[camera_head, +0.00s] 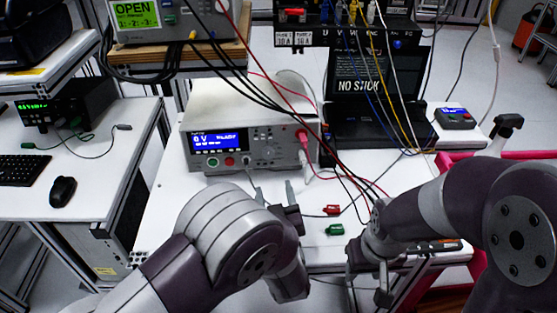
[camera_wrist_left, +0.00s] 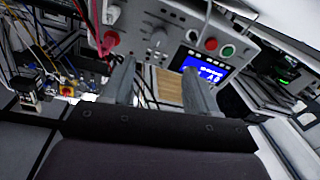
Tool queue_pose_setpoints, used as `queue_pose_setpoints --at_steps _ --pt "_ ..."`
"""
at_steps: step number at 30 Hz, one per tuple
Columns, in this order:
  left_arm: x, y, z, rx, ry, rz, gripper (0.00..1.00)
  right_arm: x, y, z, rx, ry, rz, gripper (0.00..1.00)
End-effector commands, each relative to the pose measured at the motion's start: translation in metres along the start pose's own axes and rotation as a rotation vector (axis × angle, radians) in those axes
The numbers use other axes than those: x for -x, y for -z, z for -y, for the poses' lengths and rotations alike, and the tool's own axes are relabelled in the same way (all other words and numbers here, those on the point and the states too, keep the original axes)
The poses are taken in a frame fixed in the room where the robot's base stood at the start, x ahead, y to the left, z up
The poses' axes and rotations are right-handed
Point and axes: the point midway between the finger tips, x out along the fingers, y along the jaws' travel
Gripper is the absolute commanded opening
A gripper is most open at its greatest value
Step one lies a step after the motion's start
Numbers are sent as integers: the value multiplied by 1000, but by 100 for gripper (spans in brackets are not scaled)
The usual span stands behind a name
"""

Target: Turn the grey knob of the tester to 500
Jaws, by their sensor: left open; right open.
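The tester (camera_head: 248,122) is a white box on the middle table with a blue display (camera_head: 217,141) that reads 0 V. Its grey knob (camera_wrist_left: 158,38) shows on the front panel in the left wrist view; in the head view it is small, right of the display, and its setting is unreadable. My left gripper (camera_head: 276,193) is open in front of the tester, below the panel. In the left wrist view its two fingers (camera_wrist_left: 158,85) are spread, with the knob beyond them and nothing between them. My right gripper (camera_head: 371,272) is open and empty near the table's front edge.
Red and black cables hang across the tester's right side. A laptop (camera_head: 375,105) stands behind right. A shelf with another instrument (camera_head: 180,20) overhangs the tester.

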Motion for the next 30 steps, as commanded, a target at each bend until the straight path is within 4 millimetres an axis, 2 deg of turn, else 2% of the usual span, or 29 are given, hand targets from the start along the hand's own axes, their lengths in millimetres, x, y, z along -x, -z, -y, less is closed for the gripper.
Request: queue_pose_setpoints --at_steps 6,12,18,25,26,30 --pt "-54 1 2 3 5 -1 59 4 0 0 0 0 0 46" --pt "-97 1 1 3 1 -2 59 7 1 0 0 0 0 46" --pt "-115 0 0 2 -1 0 59 8 1 0 0 0 0 46" --pt "-116 0 0 3 -2 0 59 8 1 0 0 0 0 46" --pt "-116 0 0 3 -2 0 52 8 1 0 0 0 0 46" --pt "-116 0 0 3 -2 0 7 8 1 0 0 0 0 46"
